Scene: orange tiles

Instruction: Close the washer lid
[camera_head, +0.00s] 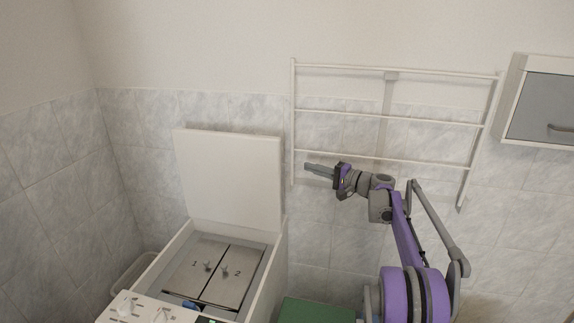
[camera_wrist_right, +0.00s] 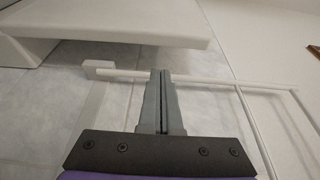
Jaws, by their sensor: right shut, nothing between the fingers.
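The white washer (camera_head: 272,271) stands at the lower left of the head view, its top opening showing metal doors (camera_head: 213,270) marked 1 and 2. Its white lid (camera_head: 229,180) stands upright, open, at the back edge. My right gripper (camera_head: 307,167) is shut and empty, to the right of the lid and apart from it, pointing left. In the right wrist view its shut fingers (camera_wrist_right: 160,75) point up the picture, and a white panel edge (camera_wrist_right: 130,50), perhaps the lid, lies beyond them at the upper left. My left gripper is not in view.
A white wall rack (camera_head: 400,118) is on the tiled wall behind my right gripper. A grey-fronted cabinet (camera_head: 545,105) hangs at the upper right. A green surface (camera_head: 315,310) is to the right of the washer, and a pale bin (camera_head: 130,275) is to its left.

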